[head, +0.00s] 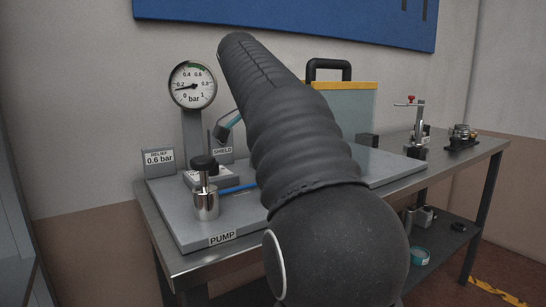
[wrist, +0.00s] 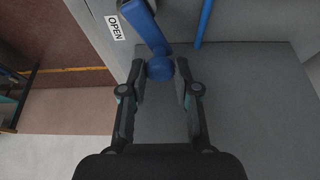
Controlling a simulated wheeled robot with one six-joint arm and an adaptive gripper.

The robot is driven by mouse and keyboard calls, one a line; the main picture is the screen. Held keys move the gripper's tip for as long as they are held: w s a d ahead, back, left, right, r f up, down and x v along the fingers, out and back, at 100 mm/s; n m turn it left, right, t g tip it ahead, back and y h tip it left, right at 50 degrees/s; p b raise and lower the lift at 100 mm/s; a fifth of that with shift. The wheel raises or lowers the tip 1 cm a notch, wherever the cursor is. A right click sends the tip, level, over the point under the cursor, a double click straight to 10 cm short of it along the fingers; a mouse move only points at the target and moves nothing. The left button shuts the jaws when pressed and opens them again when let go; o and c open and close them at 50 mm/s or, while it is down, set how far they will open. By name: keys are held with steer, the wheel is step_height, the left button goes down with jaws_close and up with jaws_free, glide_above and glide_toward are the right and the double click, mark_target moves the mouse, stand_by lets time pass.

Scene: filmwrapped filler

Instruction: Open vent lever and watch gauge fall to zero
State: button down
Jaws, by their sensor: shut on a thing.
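The round white gauge (head: 193,85) stands on a grey post at the back of the pump board in the head view. Its needle points left, between 0 and 0.2 bar. In the wrist view the blue vent lever (wrist: 148,28) reaches down to a round ball knob. An OPEN label (wrist: 115,28) lies just left of the lever. My gripper (wrist: 161,85) has its fingers closed on either side of the knob. In the head view my arm hides the lever and the gripper.
The pump (head: 206,198) with a black knob stands at the board's front left. A tank with a yellow rim (head: 350,86) stands behind my arm. Small fittings (head: 462,136) sit on the table's right end.

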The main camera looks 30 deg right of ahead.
steer(key=shift+s+d+m+g, duration=0.15)
steer(key=shift+s+m+g, duration=0.3)
steer(key=shift+m, duration=0.65)
steer(key=shift+s+d+m+g, duration=0.1)
steer(key=shift+s+m+g, duration=0.3)
steer(key=shift+m, duration=0.7)
steer(key=shift+y, duration=0.3)
steer(key=c, duration=0.9)
jaws_free()
steer(key=shift+o, duration=0.2)
